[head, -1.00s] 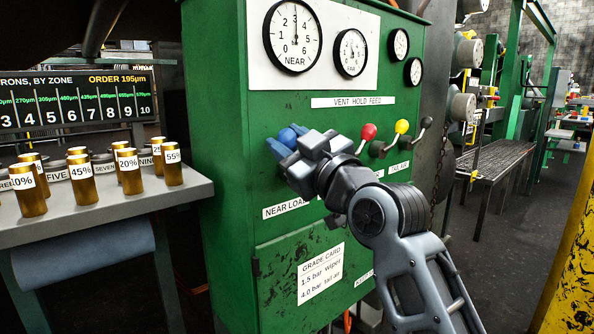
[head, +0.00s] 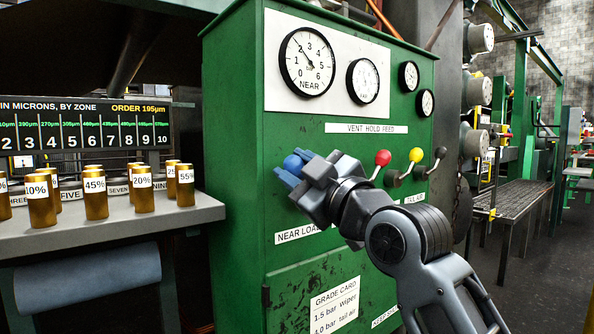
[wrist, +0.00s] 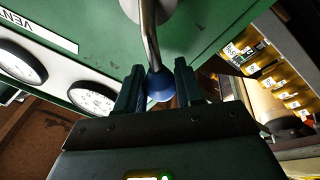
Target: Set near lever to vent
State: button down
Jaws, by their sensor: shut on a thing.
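The near lever has a blue ball knob (head: 292,163) on the green control panel (head: 240,150), at the left of the lever row. My gripper (head: 285,172) is shut on this knob. In the wrist view the blue knob (wrist: 160,86) sits between the two fingers, with its metal stem (wrist: 149,40) running up to a pale round boss. The label strip (head: 366,128) above reads VENT HOLD FEED, and the knob is left of it and lower. The NEAR gauge (head: 309,62) needle points up and left, near 2. My gripper hides the lever's base in the head view.
Levers with a red knob (head: 383,158), a yellow knob (head: 416,155) and a dark knob (head: 440,152) stand to the right of my gripper. A shelf (head: 120,222) with several brass-coloured weights is at the left.

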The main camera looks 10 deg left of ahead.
jog(key=c, duration=0.8)
grip_release()
jog(key=shift+f, duration=0.1)
jog(key=shift+p+v, duration=0.5)
jog(key=shift+v, duration=3.4)
jog(key=shift+f, duration=0.1)
